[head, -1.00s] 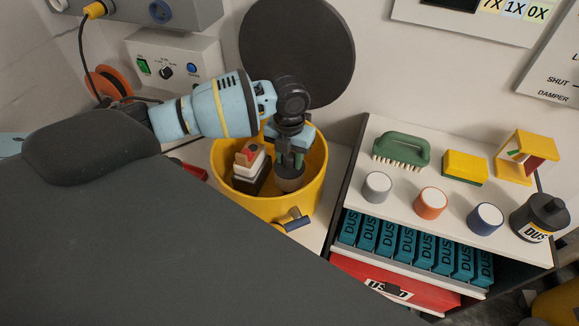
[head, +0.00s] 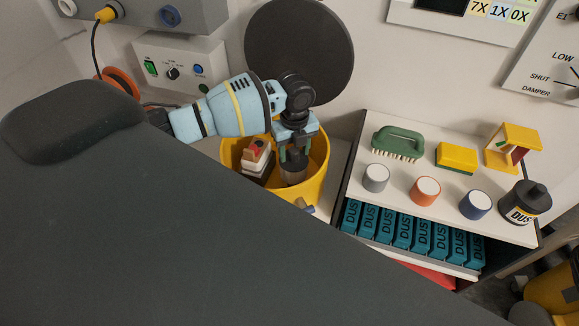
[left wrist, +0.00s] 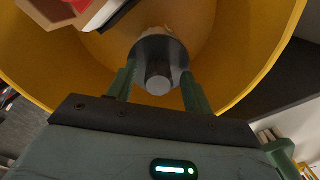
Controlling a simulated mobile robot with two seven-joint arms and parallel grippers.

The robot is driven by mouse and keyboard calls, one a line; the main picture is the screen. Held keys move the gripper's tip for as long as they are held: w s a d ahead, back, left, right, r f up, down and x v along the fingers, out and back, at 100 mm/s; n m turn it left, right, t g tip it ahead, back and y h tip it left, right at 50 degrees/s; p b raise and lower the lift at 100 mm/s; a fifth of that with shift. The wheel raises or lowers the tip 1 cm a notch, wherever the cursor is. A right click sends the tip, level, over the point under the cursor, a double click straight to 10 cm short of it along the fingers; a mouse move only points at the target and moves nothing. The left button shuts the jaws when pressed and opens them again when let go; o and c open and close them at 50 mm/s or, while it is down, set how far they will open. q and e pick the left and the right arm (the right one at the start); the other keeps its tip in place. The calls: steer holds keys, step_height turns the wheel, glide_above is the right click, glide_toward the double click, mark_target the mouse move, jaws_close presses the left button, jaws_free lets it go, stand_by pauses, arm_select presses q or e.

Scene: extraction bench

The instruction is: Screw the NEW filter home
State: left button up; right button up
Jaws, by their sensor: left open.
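A dark grey cylinder (head: 292,171) stands inside a yellow drum (head: 318,165); I cannot tell for sure whether it is the new filter. It also shows in the left wrist view (left wrist: 158,64), with a lighter round end face. My left gripper (head: 294,158) points down into the drum at the cylinder. In the left wrist view its green fingers (left wrist: 159,80) are open, one on each side of the cylinder. I cannot tell whether they touch it. A block with white, black and red parts (head: 257,158) sits left of the cylinder in the drum. My right gripper is not in view.
The drum wall surrounds my left fingers closely. At right, a shelf (head: 407,210) holds a green brush (head: 398,142), a yellow sponge (head: 456,157), capped jars (head: 424,191) and a black bottle (head: 525,202). Several teal boxes (head: 403,232) stand below. A control box (head: 180,65) is at upper left.

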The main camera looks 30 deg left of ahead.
arm_select(q)
steer(key=n, duration=0.3)
steer(key=shift+s+f+n, duration=0.1)
steer(key=shift+f+n, duration=0.2)
steer(key=shift+n, duration=0.1)
steer(key=n, duration=0.5)
steer(key=shift+n, duration=0.4)
steer(key=n, duration=0.9)
